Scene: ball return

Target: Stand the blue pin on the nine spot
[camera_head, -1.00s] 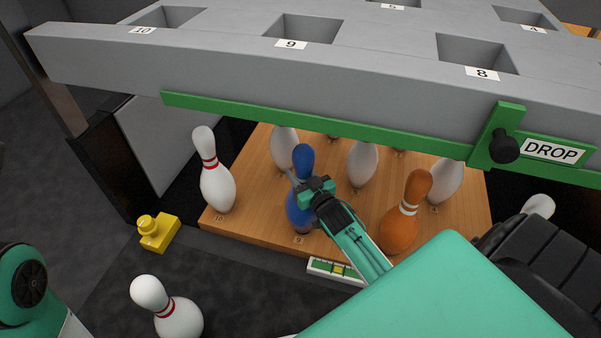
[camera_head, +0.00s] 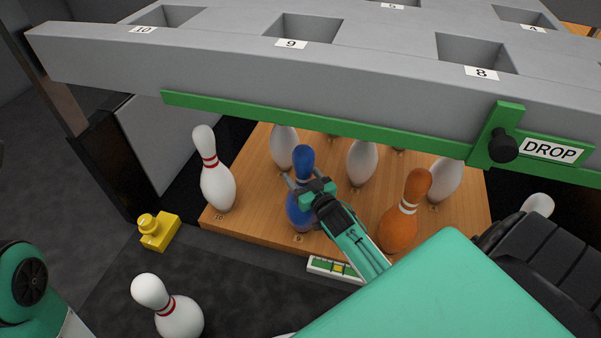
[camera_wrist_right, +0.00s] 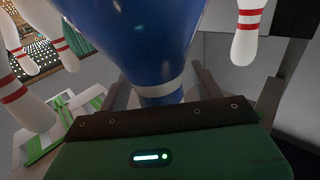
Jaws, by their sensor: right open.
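The blue pin (camera_head: 303,160) stands upright on the wooden deck (camera_head: 265,236), at the spot labelled 9 at its front edge. My right gripper (camera_head: 300,178) is at the pin's neck, with its fingers open to either side. In the right wrist view the blue pin (camera_wrist_right: 140,40) fills the middle, its white band between the two spread fingers (camera_wrist_right: 160,90). I cannot tell whether either finger touches it. The gripper hides part of the pin's body. My left gripper is out of view.
A white pin (camera_head: 217,180) stands to the left and an orange pin (camera_head: 401,230) to the right. More white pins stand behind. A grey rack (camera_head: 230,62) with a green bar (camera_head: 300,120) overhangs the deck. A yellow block (camera_head: 158,232) and a white pin (camera_head: 178,315) are in front.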

